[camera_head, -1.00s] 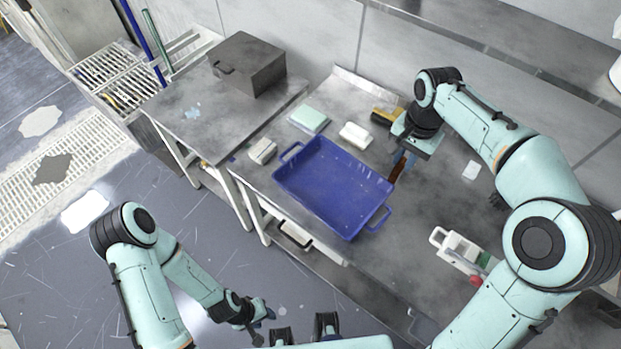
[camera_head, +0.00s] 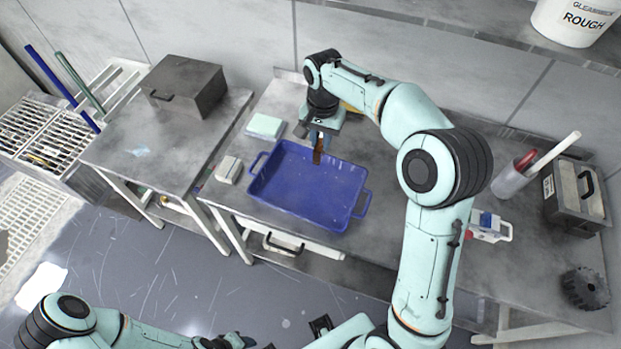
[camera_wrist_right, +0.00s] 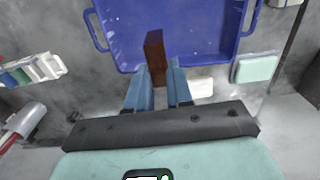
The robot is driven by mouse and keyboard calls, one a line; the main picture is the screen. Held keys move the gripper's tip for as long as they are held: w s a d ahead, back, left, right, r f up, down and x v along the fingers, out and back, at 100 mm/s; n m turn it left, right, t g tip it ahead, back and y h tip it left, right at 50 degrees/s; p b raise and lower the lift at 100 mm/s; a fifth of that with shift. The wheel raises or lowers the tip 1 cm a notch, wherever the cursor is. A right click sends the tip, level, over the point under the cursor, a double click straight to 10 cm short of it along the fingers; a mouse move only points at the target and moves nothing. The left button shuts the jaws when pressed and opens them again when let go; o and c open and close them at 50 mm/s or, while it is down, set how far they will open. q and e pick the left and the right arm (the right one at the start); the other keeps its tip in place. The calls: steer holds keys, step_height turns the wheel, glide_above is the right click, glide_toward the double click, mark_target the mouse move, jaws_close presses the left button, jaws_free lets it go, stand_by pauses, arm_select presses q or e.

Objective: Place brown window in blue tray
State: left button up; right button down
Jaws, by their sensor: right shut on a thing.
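The brown window (camera_head: 318,152) is a small dark brown slab held by my right gripper (camera_head: 319,138). In the right wrist view the brown window (camera_wrist_right: 154,50) stands out between the two blue fingers of the gripper (camera_wrist_right: 158,84). The blue tray (camera_head: 292,200) lies on the metal bench, empty, and shows at the top of the right wrist view (camera_wrist_right: 208,30). The brown window appears over the tray's back part; I cannot tell its height above the floor of the tray. My left gripper (camera_head: 232,342) is low at the bottom edge, partly cut off.
A pale green block (camera_head: 264,125) and a white-grey block (camera_head: 229,170) lie beside the tray. A dark metal box (camera_head: 185,84) stands on the left table.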

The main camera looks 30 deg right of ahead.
steer(key=shift+f+b, duration=0.6)
steer(key=shift+f, duration=7.95)
arm_select(q)
steer(key=shift+s+f, duration=0.55)
steer(key=shift+f, duration=0.35)
arm_select(e)
steer(key=shift+f, duration=0.2)
arm_select(q)
steer(key=shift+f, duration=0.15)
arm_select(e)
steer(key=c, duration=1)
jaws_free()
steer(key=shift+r, duration=0.15)
